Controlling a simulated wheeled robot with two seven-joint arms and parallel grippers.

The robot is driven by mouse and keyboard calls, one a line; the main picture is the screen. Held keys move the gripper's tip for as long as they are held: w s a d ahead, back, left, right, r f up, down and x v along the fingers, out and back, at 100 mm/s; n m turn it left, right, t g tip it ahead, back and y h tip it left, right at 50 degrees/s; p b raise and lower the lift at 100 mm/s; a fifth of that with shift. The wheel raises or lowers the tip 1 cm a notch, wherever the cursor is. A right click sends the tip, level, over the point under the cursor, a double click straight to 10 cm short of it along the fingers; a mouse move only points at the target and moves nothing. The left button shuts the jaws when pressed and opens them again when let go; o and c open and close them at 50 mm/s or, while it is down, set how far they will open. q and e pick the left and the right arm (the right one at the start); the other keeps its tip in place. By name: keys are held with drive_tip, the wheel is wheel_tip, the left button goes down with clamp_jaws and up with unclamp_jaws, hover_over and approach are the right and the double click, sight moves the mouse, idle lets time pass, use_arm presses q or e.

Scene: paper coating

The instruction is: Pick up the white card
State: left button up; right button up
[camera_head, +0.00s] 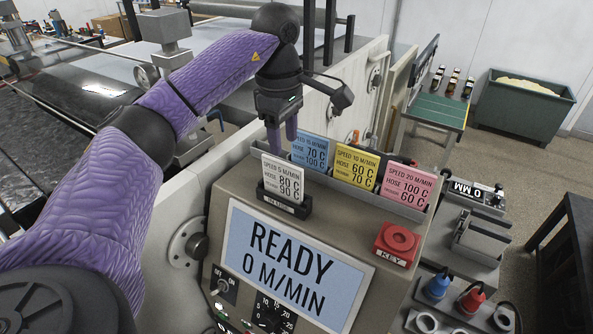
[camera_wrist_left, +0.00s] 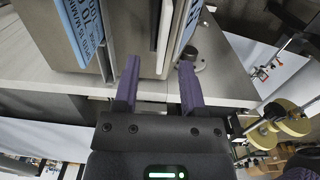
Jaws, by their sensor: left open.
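The white card (camera_head: 283,178) stands upright in a small black holder (camera_head: 284,204) on top of the console, printed side toward me. My left gripper (camera_head: 282,148) is open, pointing down just above and behind the card's top edge. Its fingertips are partly beside or behind the card. In the left wrist view, a thin pale upright edge, apparently the white card (camera_wrist_left: 163,28), lies ahead between the two fingertips (camera_wrist_left: 158,68), with no visible contact. My right gripper is not in view.
Blue (camera_head: 310,149), yellow (camera_head: 356,167) and pink (camera_head: 407,185) cards stand in a grey rack behind the white card. The blue card also shows in the left wrist view (camera_wrist_left: 82,28). A display screen (camera_head: 291,265) and a red button (camera_head: 397,241) are in front.

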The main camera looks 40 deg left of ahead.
sight(281, 177)
use_arm(q)
drive_tip(key=f, duration=0.6)
drive_tip(key=f+p, duration=0.1)
drive_tip(key=f, duration=0.2)
drive_tip(key=shift+s+a+f, duration=0.15)
drive_tip(key=shift+s+a, duration=0.05)
drive_tip(key=shift+a, duration=0.15)
clamp_jaws()
